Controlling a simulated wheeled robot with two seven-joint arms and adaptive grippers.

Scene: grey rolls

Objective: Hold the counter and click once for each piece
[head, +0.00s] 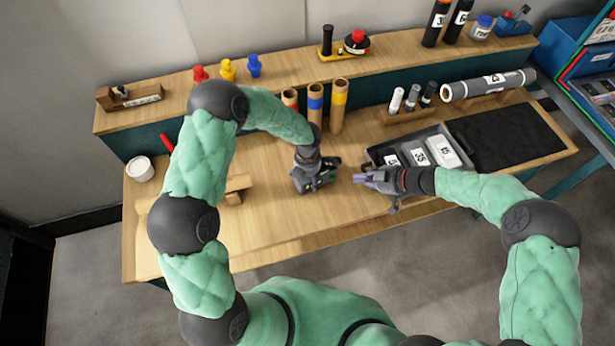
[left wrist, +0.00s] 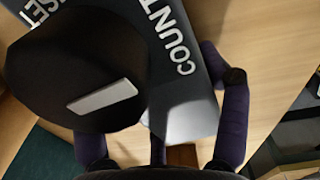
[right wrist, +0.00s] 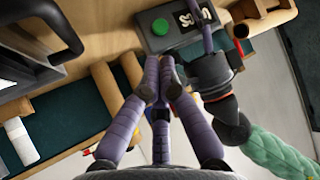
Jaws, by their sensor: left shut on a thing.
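The counter (right wrist: 146,38) is a dark grey box with a green button (right wrist: 160,27) and a display with pale digits that I cannot read surely. In the left wrist view its face (left wrist: 195,118) carries the words COUNT and RESET, partly covered by a large black round part. My left gripper (head: 322,180) is shut on the counter, its purple fingers along the sides, over the middle of the table. My right gripper (head: 360,178) is just right of the counter. In the right wrist view its fingertips (right wrist: 162,75) are drawn together and point at the counter, with nothing seen between them.
A grey tray (head: 380,150) with white numbered blocks (head: 442,152) lies right of my grippers, beside a black mat (head: 510,138). Cardboard tubes (head: 338,107) stand behind. Red, yellow and blue figures (head: 228,70) stand on the back shelf. A white cup (head: 140,170) is at left.

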